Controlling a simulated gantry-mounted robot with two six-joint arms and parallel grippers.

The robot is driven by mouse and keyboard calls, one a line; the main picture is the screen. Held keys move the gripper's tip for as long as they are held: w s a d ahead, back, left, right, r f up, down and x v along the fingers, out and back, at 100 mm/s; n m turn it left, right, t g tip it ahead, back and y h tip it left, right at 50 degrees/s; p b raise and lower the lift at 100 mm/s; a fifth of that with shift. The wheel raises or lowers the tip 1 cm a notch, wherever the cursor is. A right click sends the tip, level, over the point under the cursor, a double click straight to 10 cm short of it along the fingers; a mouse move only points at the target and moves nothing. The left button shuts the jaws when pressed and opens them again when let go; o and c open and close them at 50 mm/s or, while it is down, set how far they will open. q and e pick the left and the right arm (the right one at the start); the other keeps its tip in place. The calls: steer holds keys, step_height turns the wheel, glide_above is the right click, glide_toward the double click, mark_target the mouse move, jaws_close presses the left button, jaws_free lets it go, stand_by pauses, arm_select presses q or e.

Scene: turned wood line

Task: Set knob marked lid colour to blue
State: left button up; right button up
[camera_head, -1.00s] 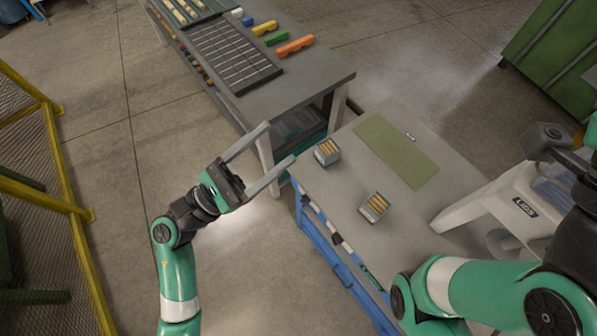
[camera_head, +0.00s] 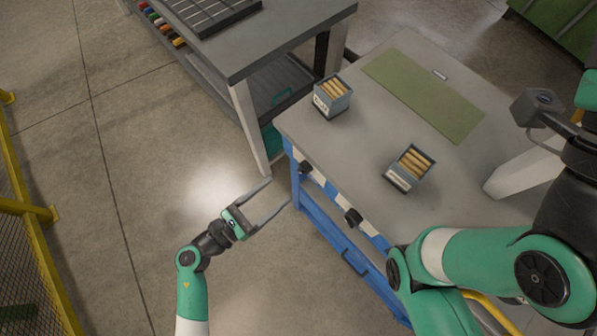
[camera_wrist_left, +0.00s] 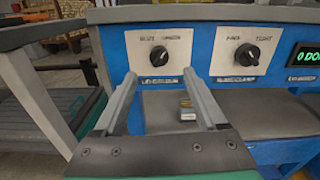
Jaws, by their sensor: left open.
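Two black knobs sit on the blue front panel. The left knob (camera_wrist_left: 158,56) is on a white plate with two words above it; the left word looks like "BLUE", the other is too blurred to be sure. The label below and the pointer are unclear. It also shows in the head view (camera_head: 305,167). The right knob (camera_wrist_left: 247,54) has its own plate and shows in the head view (camera_head: 352,216). My left gripper (camera_head: 280,192) is open and empty, in front of the panel. In the wrist view its fingertips (camera_wrist_left: 159,78) are just below the left knob, seemingly apart from it.
The workbench (camera_head: 330,150) carries two boxes of wooden pieces (camera_head: 332,97) (camera_head: 409,168) and a green mat (camera_head: 424,95). A second bench (camera_head: 265,45) stands close on the left. A display (camera_wrist_left: 305,55) is right of the knobs. The floor left of my gripper is clear.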

mark_target(299, 172)
arm_select(q)
steer(key=b+x, duration=0.2)
steer(key=x, duration=0.7)
steer(key=shift+a, duration=0.1)
jaws_close()
